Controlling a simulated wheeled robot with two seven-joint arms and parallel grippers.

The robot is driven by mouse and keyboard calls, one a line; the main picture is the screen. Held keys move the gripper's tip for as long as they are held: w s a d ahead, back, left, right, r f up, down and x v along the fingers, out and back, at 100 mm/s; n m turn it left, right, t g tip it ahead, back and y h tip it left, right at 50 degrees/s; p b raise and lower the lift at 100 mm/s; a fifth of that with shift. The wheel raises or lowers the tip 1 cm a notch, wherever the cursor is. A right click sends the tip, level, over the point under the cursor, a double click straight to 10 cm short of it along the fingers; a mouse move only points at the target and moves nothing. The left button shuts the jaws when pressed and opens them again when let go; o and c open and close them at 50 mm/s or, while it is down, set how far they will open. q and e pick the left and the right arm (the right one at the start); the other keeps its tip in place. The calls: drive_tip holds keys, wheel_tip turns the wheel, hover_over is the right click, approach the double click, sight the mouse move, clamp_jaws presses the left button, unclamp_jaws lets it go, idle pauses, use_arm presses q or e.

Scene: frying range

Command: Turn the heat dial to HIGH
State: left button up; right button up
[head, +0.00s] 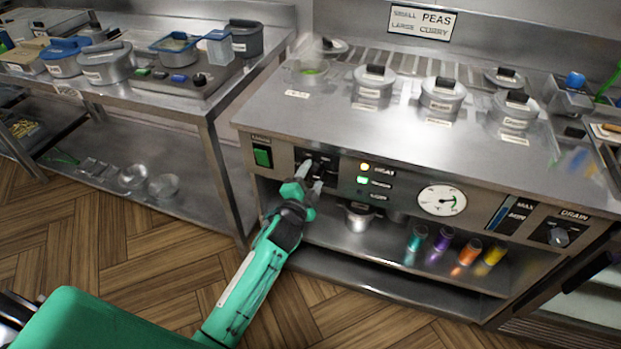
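The heat dial's dark panel (328,158) is on the front of the steel frying range (395,120), between the green switch and the indicator lights. The dial is mostly hidden by my gripper, so its pointer setting cannot be read. My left gripper (312,174) is at this panel with its two pale fingers apart, one higher and one lower. Whether the fingers touch the dial cannot be told. A yellow light (364,167) and a green light (362,180) are lit right of the panel. My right gripper is not in view.
A green switch (262,156) is left of the panel. A round gauge (442,201) and a drain knob (558,237) are farther right. Several lidded pots stand on top. Coloured containers and a metal pot (359,217) stand on the shelf below. Wooden floor lies in front.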

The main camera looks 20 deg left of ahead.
use_arm(q)
drive_tip(key=shift+o, duration=0.2)
drive_tip(key=s, duration=1.3)
drive_tip(key=shift+s+a+r+b, duration=0.15)
drive_tip(key=shift+s+a+b, duration=0.2)
drive_tip(key=shift+s, duration=0.05)
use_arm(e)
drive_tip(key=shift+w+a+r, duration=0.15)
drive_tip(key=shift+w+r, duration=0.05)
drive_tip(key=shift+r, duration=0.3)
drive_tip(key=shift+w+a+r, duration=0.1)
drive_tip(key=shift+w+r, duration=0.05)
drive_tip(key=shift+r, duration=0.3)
